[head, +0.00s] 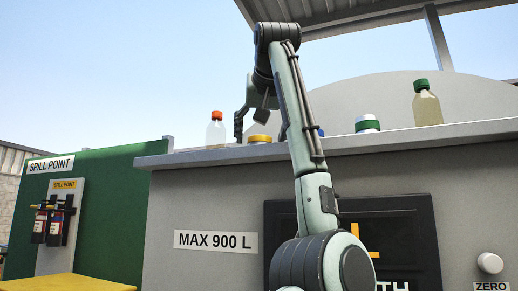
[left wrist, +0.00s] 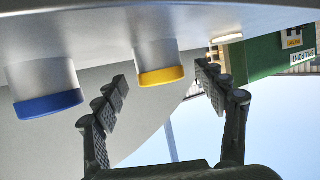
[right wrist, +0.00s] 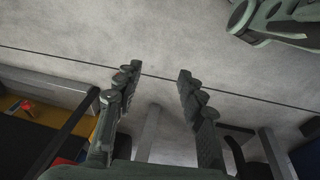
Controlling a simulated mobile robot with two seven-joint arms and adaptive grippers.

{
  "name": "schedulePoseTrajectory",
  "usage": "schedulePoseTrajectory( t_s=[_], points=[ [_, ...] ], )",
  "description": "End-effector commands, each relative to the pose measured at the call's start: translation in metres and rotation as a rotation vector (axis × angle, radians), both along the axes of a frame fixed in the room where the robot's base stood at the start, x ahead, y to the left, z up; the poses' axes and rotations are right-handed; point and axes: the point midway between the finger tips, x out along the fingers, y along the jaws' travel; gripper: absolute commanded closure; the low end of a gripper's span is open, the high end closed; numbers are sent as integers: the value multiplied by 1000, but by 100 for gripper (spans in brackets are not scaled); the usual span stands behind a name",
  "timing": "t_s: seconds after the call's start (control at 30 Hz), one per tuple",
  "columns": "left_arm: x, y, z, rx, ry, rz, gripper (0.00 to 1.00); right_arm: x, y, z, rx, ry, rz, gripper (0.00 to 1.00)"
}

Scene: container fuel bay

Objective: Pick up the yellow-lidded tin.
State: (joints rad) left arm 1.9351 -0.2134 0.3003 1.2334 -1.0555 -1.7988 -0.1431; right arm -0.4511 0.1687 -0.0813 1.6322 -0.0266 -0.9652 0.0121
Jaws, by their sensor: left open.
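The yellow-lidded tin (head: 259,139) stands on the ledge on top of the grey housing, to the left of my arm. In the left wrist view, which looks upside down, the tin (left wrist: 160,75) has a pale body and yellow lid. My left gripper (left wrist: 163,76) is open there, with one finger to each side of the tin in the picture. I cannot tell whether the tin is between the fingers or beyond them. My right gripper (right wrist: 160,73) is open and empty over grey concrete.
A blue-lidded tin (left wrist: 48,103) stands beside the yellow one, mostly behind my arm in the head view. A red-capped bottle (head: 216,132) is to the left. A green-banded tin (head: 367,125) and a green-capped bottle (head: 427,107) stand to the right on the ledge (head: 410,134).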

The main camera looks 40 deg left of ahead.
Motion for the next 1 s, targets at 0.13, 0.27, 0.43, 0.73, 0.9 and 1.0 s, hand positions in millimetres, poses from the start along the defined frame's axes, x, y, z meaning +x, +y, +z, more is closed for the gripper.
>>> schedulePoseTrajectory(
  t_s=[0.13, 0.27, 0.43, 0.73, 0.9, 1.0],
  points=[
    [15, 14, -11, -1, 3, 0, 28, -6, -10, -13, -19, 10, 14, 60],
    [22, 21, -15, -1, 2, 0, 28, -10, -10, -19, -20, 16, 19, 60],
    [23, 22, -16, 0, 1, 0, 28, -11, -9, -20, -19, 16, 18, 60],
    [23, 22, -16, 0, 1, 0, 57, -11, -9, -20, -18, 17, 17, 60],
    [23, 22, -16, 0, 1, 0, 78, -11, -9, -20, -18, 17, 17, 60],
    [23, 21, -15, 1, 1, 0, 86, -11, -9, -20, -18, 17, 17, 60]
  ],
)
